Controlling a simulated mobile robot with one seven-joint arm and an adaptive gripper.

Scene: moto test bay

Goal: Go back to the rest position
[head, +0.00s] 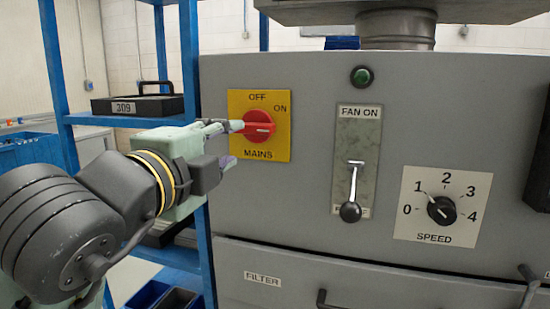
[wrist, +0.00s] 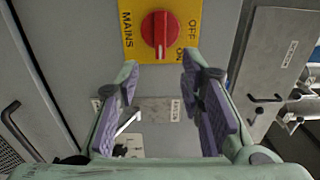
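My gripper (head: 229,144) is at the left of the yellow mains plate (head: 259,152), in front of the grey panel. In the wrist view my gripper (wrist: 162,70) has its two purple-padded fingers spread wide with nothing between the pads. The red mains knob (head: 258,126) is just beyond the fingertips; its grip lies sideways in the head view. One fingertip overlaps the knob's left end there, and I cannot tell whether they touch. The knob also shows whole in the wrist view (wrist: 160,34).
The fan lever (head: 353,190) has its black ball low in its slot. The speed dial (head: 441,209) points near 1. A dark green lamp (head: 361,76) sits above. Blue shelving (head: 190,75) with a black case (head: 138,105) stands left, behind my arm. Drawer handles (head: 527,285) stick out below.

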